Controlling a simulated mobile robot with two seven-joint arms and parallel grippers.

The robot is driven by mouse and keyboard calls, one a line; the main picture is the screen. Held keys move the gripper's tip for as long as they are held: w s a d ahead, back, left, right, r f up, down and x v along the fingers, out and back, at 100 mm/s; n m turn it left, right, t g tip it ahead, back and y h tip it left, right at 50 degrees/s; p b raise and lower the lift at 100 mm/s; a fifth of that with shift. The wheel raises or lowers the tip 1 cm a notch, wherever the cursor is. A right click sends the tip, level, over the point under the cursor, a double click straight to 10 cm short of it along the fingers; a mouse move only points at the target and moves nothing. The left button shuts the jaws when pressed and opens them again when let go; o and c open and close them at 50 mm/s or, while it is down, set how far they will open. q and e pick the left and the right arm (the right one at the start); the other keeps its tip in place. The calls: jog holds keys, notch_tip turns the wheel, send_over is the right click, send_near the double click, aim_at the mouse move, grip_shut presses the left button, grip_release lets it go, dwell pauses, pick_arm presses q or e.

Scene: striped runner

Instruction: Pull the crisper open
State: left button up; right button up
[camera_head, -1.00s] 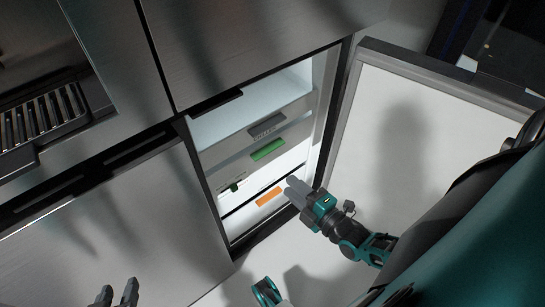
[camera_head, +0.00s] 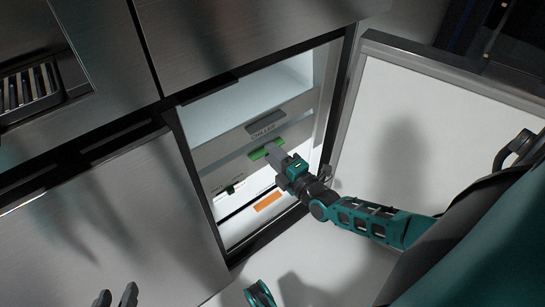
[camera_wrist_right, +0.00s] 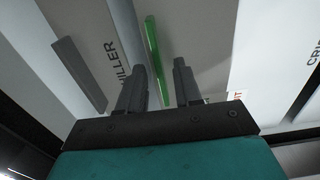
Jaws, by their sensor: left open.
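The open fridge compartment holds stacked pale drawers. A green handle (camera_head: 258,152) sits below the grey bar and CHILLER lettering; it also shows in the right wrist view (camera_wrist_right: 156,62). The letters "CRI" of a cut-off label (camera_wrist_right: 314,55) show at the right edge of that view. My right gripper (camera_head: 274,152) is at the green handle's right end. In the wrist view its fingers (camera_wrist_right: 160,68) are apart, with the green handle between them; I cannot tell whether they touch it. My left gripper (camera_head: 116,295) is open and empty at the bottom left, mostly out of frame.
The grey bar (camera_head: 266,120) is above the green handle. A small green slider (camera_head: 231,189) and an orange strip (camera_head: 268,201) are lower down. The open fridge door (camera_head: 430,130) stands to the right. A closed steel door (camera_head: 100,220) is at the left.

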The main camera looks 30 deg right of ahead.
jog(key=shift+w, duration=0.35)
jog(key=shift+c, duration=0.4)
grip_shut()
dwell(0.9)
